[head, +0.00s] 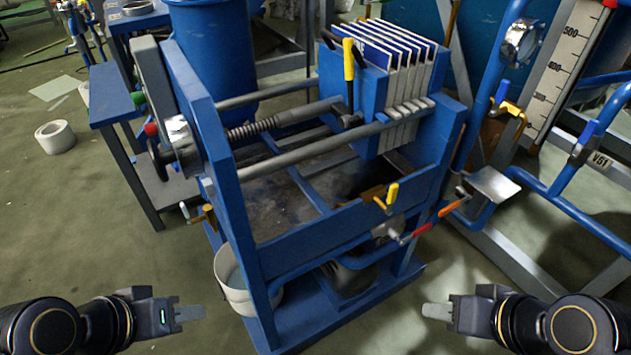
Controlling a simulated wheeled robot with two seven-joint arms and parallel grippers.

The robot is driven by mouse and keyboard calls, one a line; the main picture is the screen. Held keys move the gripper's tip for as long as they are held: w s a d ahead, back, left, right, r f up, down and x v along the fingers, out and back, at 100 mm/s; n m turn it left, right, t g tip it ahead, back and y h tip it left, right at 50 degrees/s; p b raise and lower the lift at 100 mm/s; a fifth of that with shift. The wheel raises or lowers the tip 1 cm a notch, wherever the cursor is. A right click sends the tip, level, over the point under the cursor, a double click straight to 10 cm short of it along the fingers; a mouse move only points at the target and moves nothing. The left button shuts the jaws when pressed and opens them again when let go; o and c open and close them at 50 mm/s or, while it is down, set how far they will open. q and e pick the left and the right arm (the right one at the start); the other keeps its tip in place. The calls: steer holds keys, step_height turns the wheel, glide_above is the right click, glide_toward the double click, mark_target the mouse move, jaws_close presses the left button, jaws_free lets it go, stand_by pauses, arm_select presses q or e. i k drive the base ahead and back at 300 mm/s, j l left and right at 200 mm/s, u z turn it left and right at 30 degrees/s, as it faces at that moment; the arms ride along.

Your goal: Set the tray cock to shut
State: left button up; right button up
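A blue filter press frame (310,240) stands in the middle of the head view, with a tray between its side rails. On the tray's front right edge is a brass cock with a yellow handle (391,193), which points roughly upward. I cannot tell from this view whether it is open or shut. A red lever (425,229) on a metal fitting sits just below and to the right. My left gripper (190,313) is low at the left, and my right gripper (437,311) is low at the right. Both are apart from the press and appear to hold nothing.
Another small brass cock (203,213) is on the press's left side. A white bucket (232,280) stands below it. Blue pipes with valves (585,145) and a graduated scale (565,65) are at the right. Open floor lies at the left and front.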

mark_target(187, 214)
steer(key=k+j+u, duration=0.1)
steer(key=j+u, duration=0.15)
steer(key=j, duration=0.15)
steer(key=j+u, duration=0.25)
steer(key=j, duration=0.2)
steer(key=i+j+u, duration=0.1)
steer(key=j, duration=0.4)
